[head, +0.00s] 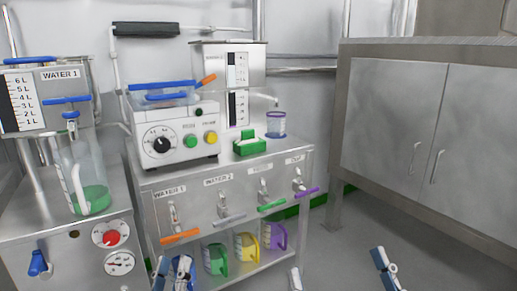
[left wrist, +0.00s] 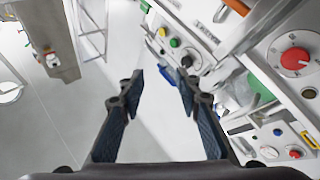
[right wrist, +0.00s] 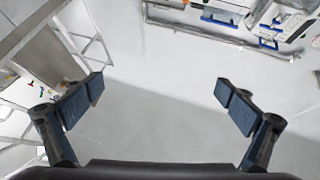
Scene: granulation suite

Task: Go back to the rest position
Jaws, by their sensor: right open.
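My left gripper (head: 172,268) is at the bottom of the head view, in front of the lower shelf of the steel bench. In the left wrist view (left wrist: 160,84) its two dark fingers stand apart with nothing between them. My right gripper (head: 336,262) is at the bottom right of the head view, over open floor. In the right wrist view (right wrist: 160,92) its fingers are spread wide and empty. Both grippers are apart from the furniture in the head view. Most of both arms is out of the head view.
A steel bench (head: 226,194) carries a dial machine (head: 173,138), a green box (head: 249,144) and a small cup (head: 276,125). Colored jugs stand on its lower shelf. A clear jug (head: 83,178) stands at left. A steel cabinet (head: 396,127) is at right. Floor (head: 330,250) between is clear.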

